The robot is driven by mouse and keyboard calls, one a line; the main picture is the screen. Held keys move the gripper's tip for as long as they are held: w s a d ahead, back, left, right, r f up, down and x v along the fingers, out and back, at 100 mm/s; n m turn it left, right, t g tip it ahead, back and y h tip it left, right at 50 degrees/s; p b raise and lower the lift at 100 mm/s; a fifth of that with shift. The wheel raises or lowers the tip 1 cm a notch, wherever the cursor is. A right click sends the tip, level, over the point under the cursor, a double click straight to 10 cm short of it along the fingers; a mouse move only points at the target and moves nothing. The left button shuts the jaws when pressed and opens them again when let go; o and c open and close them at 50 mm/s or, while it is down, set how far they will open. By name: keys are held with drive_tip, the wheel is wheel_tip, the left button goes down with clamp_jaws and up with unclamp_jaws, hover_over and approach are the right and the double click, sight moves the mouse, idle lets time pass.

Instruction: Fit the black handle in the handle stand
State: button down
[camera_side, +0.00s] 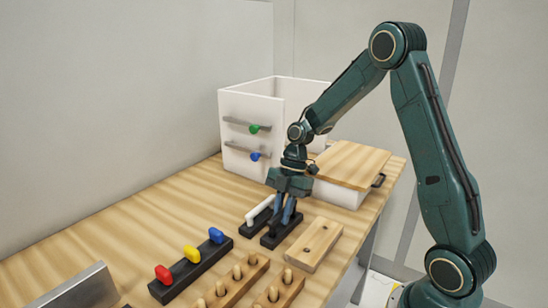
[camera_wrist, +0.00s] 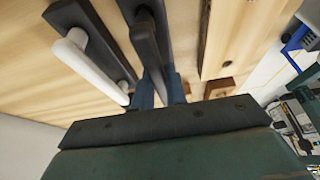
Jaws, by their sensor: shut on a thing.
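The black handle (camera_wrist: 147,45) is between the blue fingers of my gripper (camera_wrist: 160,90) in the wrist view, and they are shut on it. It lies lengthwise over a dark stand (camera_side: 287,229); I cannot tell whether it is fully seated. In the side view my gripper (camera_side: 285,212) points down at this stand, and the handle is mostly hidden by the fingers. To the left, a white handle (camera_side: 259,208) sits on a second dark stand (camera_side: 250,224); the white handle (camera_wrist: 88,66) also shows in the wrist view.
A wooden block with holes (camera_side: 314,246) lies close on the right. A dark rack with red, yellow and blue knobs (camera_side: 190,271) and pegged wooden blocks (camera_side: 232,284) are nearer the camera. A white drawer box (camera_side: 240,165) and a wooden-lidded box (camera_side: 350,165) stand behind.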

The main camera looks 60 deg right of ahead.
drive_tip(key=shift+f, duration=0.45)
idle(0.7)
drive_tip(key=c, duration=1.3)
unclamp_jaws()
drive_tip(key=shift+c, duration=0.2)
drive_tip(key=shift+r, duration=0.2)
drive_tip(key=shift+r, duration=2.3)
